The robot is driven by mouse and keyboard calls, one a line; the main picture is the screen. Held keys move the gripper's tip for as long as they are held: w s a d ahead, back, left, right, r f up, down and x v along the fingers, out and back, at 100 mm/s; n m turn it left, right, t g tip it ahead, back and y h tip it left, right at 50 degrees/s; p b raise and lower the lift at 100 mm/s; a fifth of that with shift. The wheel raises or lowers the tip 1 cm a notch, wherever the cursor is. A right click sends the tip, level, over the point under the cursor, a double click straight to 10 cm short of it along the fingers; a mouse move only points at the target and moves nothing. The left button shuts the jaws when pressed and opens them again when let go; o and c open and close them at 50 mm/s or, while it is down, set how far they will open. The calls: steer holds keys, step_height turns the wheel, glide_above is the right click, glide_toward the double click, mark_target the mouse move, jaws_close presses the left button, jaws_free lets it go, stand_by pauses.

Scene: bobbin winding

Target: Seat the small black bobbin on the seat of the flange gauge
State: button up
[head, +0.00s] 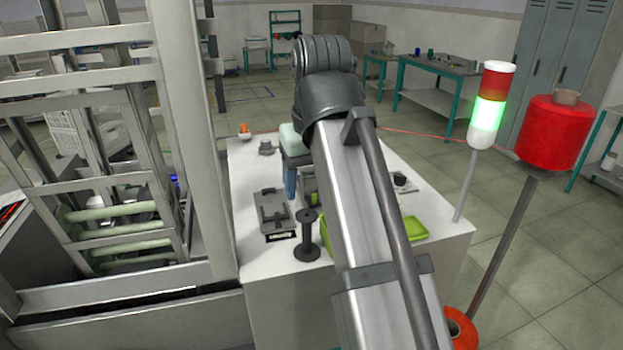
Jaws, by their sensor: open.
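A dark bobbin (306,236) with a wide flange at each end stands upright near the front edge of the white table. A smaller dark round thing (400,179) sits on the table to the right of my arm. It is too small to tell whether it is the small black bobbin or part of the flange gauge. A grey plate device (273,211) with a raised bar lies left of the upright bobbin. I cannot tell whether it is the gauge.
A green tray (413,229) lies partly behind my arm. A grey piece (266,147) and an orange spool (244,129) are at the table's back left. A metal frame (190,130) stands close on the left. A signal lamp (487,110), lit green, rises at the right.

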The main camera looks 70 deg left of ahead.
mark_target(307, 216)
steer(key=shift+a+f, duration=0.25)
steer(key=shift+f, duration=1)
steer(key=shift+a+f, duration=0.2)
steer(key=shift+f, duration=1.05)
steer(key=shift+a+f, duration=0.25)
steer(key=shift+f, duration=1)
steer(key=c, duration=0.7)
steer(key=shift+o, duration=0.2)
steer(key=shift+r, duration=0.1)
steer(key=shift+r, duration=0.1)
steer(key=shift+r, duration=2.4)
steer(key=shift+a, duration=0.1)
